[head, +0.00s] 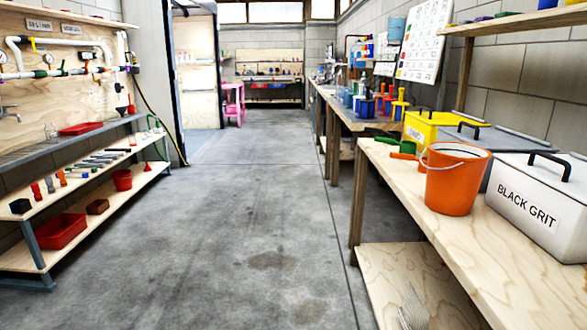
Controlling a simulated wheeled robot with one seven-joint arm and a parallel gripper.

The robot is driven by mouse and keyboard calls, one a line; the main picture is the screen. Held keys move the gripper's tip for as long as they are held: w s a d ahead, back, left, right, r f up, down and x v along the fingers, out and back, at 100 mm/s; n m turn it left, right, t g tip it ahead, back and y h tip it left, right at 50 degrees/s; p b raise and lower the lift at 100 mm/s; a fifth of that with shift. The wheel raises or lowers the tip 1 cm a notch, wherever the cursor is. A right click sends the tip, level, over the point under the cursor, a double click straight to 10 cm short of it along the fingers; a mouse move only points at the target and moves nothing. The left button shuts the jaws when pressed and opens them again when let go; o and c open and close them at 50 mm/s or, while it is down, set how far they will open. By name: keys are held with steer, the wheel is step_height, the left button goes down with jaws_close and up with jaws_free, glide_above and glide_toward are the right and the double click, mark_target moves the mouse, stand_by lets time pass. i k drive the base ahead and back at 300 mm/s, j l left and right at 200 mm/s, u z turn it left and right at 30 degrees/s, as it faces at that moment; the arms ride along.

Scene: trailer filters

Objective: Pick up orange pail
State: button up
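The orange pail (454,184) stands upright on the wooden workbench (490,240) at the right. It has a pale rim and a thin white wire handle that lies around its front left side. A white bin labelled BLACK GRIT stands just to its right, and the two are close together. My gripper is not in view.
The white BLACK GRIT bin (537,196), a yellow bin (432,127) and a green scoop (383,143) share the right bench. A shelf rack (90,190) lines the left wall. The concrete floor (230,220) between is clear.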

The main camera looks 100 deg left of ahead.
mark_target(456, 171)
steer(key=i+u, duration=0.15)
steer(key=u, duration=1.95)
steer(key=l+u, duration=0.15)
steer(key=u, duration=0.25)
steer(key=l+u, duration=0.15)
steer(key=u, duration=0.25)
steer(key=i+j, duration=0.5)
steer(key=i+j+z, duration=0.3)
steer(key=j+z, duration=0.25)
steer(key=i+j+z, duration=0.3)
steer(key=j, duration=0.15)
steer(key=j+z, duration=0.3)
